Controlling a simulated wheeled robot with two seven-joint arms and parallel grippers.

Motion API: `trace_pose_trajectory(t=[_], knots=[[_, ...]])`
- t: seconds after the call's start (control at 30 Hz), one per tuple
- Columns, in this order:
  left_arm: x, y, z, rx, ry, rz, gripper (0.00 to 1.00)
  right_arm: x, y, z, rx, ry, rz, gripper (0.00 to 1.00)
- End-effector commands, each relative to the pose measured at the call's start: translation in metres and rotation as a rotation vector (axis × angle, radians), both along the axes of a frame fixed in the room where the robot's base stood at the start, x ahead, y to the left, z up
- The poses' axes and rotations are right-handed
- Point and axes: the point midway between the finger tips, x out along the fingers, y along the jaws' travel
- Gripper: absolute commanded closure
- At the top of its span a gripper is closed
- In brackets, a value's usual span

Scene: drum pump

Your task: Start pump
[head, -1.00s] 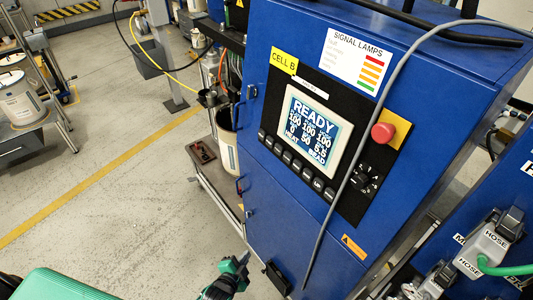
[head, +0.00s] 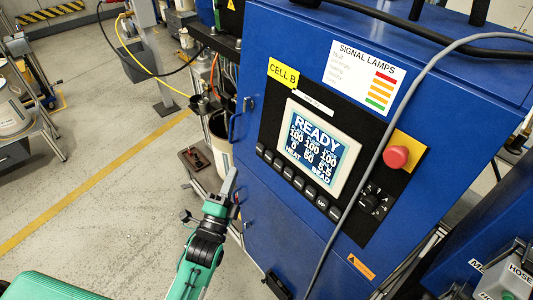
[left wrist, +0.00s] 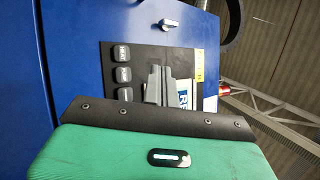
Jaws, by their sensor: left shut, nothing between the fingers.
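The blue cabinet (head: 270,55) carries a black control panel with a lit screen (head: 316,145) that reads READY above rows of numbers. A slanting row of dark push buttons (head: 297,182) runs below the screen. Several of these buttons (left wrist: 123,74) show in the left wrist view, left of the fingers; their labels are hard to read. My left gripper (head: 230,183) is shut and empty, raised in front of the cabinet's left edge, apart from the panel in the head view. Its closed grey fingers (left wrist: 160,86) hide part of the panel and screen. My right gripper is not in view.
A red mushroom knob (head: 396,157) on a yellow plate and a black rotary switch (head: 374,200) sit right of the screen. A grey cable (head: 376,150) hangs across the cabinet front. A door handle (head: 236,122) sticks out at the left edge. Open floor lies left.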

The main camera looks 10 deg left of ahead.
Motion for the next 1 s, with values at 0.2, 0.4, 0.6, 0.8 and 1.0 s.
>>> trace_pose_trajectory(t=[0.2,0.4,0.6,0.8,1.0], knots=[[0.000,0.000,0.002,0.002,-0.003,0.001,1.00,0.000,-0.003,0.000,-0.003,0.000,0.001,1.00],[0.002,-0.001,0.000,0.001,-0.003,0.001,1.00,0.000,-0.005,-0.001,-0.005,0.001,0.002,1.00],[0.016,-0.013,-0.005,-0.002,-0.004,0.001,1.00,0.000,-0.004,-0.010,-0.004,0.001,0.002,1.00],[0.039,-0.030,-0.011,-0.001,-0.004,0.001,1.00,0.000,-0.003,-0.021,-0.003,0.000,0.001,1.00],[0.057,-0.045,-0.014,-0.002,-0.002,0.001,1.00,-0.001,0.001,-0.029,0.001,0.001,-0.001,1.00]])
